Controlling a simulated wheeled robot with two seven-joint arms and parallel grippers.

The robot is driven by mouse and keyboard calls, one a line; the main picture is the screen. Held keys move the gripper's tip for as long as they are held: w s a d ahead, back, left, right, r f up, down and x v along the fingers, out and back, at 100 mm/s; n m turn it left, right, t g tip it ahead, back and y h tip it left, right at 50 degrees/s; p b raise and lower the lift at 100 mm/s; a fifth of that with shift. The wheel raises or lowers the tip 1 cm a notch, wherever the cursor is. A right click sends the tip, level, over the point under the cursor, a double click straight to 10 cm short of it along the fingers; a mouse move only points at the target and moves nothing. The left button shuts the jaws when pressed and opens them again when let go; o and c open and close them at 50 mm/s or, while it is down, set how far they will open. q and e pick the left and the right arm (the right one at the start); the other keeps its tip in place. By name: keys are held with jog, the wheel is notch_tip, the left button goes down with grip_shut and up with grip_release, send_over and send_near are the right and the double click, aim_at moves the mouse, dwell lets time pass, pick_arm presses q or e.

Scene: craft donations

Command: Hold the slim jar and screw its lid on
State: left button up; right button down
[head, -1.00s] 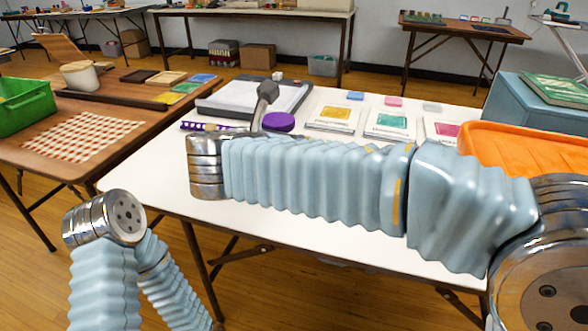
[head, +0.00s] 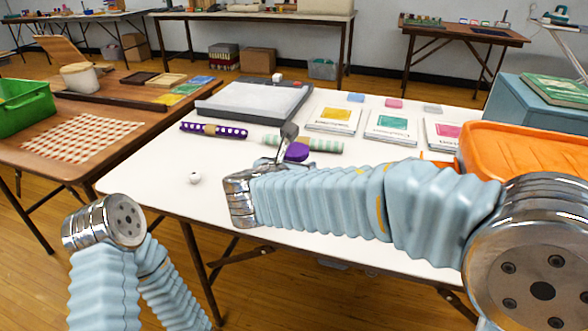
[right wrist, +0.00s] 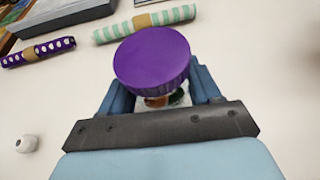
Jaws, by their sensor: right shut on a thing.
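In the right wrist view, a round purple lid (right wrist: 152,55) with a ribbed rim sits just above my right gripper's fingers (right wrist: 160,92). Below it, between the fingers, a little of the clear slim jar (right wrist: 176,98) shows, with brown and green contents. My right gripper is shut on the jar; the lid is over its top. How tightly the lid is seated cannot be told. In the head view the lid (head: 297,152) shows beside my dark right gripper (head: 290,133), above the white table; my arm hides the jar. My left gripper is out of view; only part of its arm shows.
A purple dotted roll (head: 213,130) and a mint striped roll (head: 318,145) lie behind the lid. A small white round piece (head: 194,178) lies to the left. Packets (head: 335,118) and an orange bin (head: 520,150) are right.

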jog(key=shift+f, duration=0.15)
jog(key=shift+f, duration=0.15)
jog(key=shift+c, duration=1.1)
grip_release()
jog(key=shift+r, duration=0.2)
jog(key=shift+s+a+r, duration=0.1)
jog(key=shift+s, duration=0.15)
jog(key=v, duration=1.1)
jog(key=shift+s, duration=0.25)
jog(key=shift+r, duration=0.1)
